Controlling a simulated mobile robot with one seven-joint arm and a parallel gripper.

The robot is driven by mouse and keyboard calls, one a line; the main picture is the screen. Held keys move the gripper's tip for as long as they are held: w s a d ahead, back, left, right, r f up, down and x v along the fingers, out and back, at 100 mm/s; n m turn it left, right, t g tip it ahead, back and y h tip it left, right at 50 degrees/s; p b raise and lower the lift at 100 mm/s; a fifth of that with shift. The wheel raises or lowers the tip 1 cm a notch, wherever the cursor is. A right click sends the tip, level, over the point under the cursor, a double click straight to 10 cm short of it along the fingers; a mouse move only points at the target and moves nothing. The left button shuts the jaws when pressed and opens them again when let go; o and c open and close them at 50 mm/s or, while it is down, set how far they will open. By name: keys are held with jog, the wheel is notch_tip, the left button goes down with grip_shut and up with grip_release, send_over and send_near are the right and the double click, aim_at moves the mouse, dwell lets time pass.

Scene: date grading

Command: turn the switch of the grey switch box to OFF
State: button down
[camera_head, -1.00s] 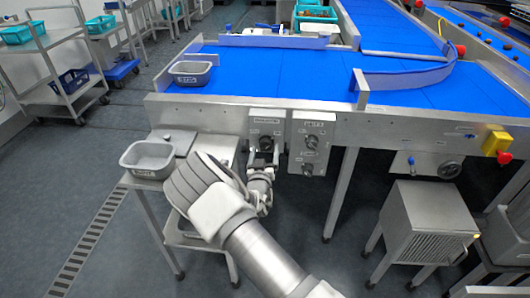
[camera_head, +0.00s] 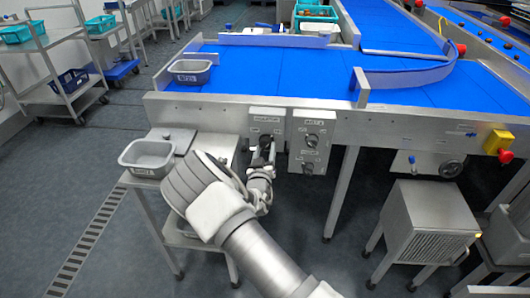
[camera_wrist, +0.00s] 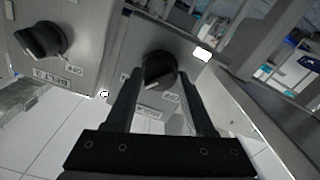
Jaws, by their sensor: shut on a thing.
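Two grey switch boxes hang on the front side of the blue conveyor table. The left switch box (camera_head: 256,128) is where my gripper (camera_head: 265,146) is, in the head view. In the wrist view this box (camera_wrist: 190,47) fills the upper middle. Its black rotary switch (camera_wrist: 158,68) sits between the fingertips of my gripper (camera_wrist: 156,80), and they are shut on it. An OFF label (camera_wrist: 170,97) shows just below the switch, with another label under it. The switch's exact pointing direction is partly hidden by the fingers.
The second switch box (camera_head: 320,130) is close to the right; its black knob (camera_wrist: 40,40) and BELT 1 label show in the wrist view. A grey tub (camera_head: 148,157) stands on a small side table. A yellow and red stop button (camera_head: 497,142) is far right.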

jog(key=n+b, duration=0.2)
jog(key=n, duration=0.1)
jog(key=shift+f+n, duration=0.15)
jog(key=shift+n, duration=0.15)
jog(key=n+b, duration=0.1)
jog(key=n, duration=0.3)
jog(key=shift+b, duration=0.35)
jog(key=n+b, duration=0.1)
jog(key=n, duration=0.4)
jog(key=shift+d+r+n+b, duration=0.15)
jog(key=shift+n+b, duration=0.4)
jog(key=shift+n, duration=1.35)
jog(key=shift+r, duration=0.1)
jog(key=shift+c, duration=1.3)
grip_release()
jog(key=shift+s, duration=0.15)
jog(key=s+p, duration=0.3)
jog(key=s, duration=1.4)
jog(key=shift+a, duration=0.35)
